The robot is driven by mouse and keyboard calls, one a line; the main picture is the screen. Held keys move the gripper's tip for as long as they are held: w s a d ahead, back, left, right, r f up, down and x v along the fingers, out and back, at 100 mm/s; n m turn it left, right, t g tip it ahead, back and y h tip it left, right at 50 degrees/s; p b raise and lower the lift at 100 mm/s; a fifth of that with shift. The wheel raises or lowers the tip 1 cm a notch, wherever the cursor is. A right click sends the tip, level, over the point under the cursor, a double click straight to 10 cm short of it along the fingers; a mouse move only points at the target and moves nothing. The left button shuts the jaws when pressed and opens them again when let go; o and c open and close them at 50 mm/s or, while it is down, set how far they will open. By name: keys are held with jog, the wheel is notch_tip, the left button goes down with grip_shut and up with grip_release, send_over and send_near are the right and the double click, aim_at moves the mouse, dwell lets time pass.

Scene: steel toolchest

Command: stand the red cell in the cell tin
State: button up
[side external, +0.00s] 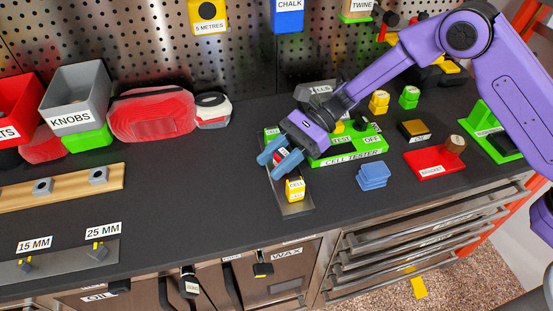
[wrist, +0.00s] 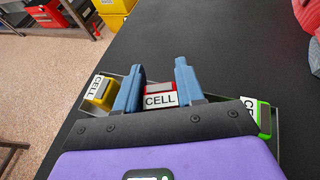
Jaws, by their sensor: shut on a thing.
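The red cell (wrist: 158,87) has a white CELL label and sits between the two blue fingers of my gripper (wrist: 160,75), which is shut on it. In the side view the red cell (side external: 281,155) is partly hidden by my gripper (side external: 279,160), low over a grey metal tray (side external: 295,208). I cannot tell whether it still touches the tray. A grey container (side external: 318,88) behind my arm has a label ending in "LLS". It looks like the cell tin, and my arm hides part of it.
A yellow cell (side external: 295,189) stands at the tray's near end; a green cell (wrist: 264,118) is at the other end. A green cell tester (side external: 350,152) and blue stacked pieces (side external: 373,176) are to the right. A red stand (side external: 435,163) is farther right. The bench left of the tray is clear.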

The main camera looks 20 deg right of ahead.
jog(key=shift+f, duration=0.3)
jog(key=o, duration=1)
jog(key=shift+o, duration=0.2)
jog(key=shift+d+r, duration=0.15)
jog(key=shift+r, duration=0.05)
jog(key=v, duration=1.1)
jog(key=shift+w+d+r, duration=0.15)
jog(key=shift+w+d, duration=0.05)
jog(key=shift+d, duration=0.1)
jog(key=shift+s, duration=0.1)
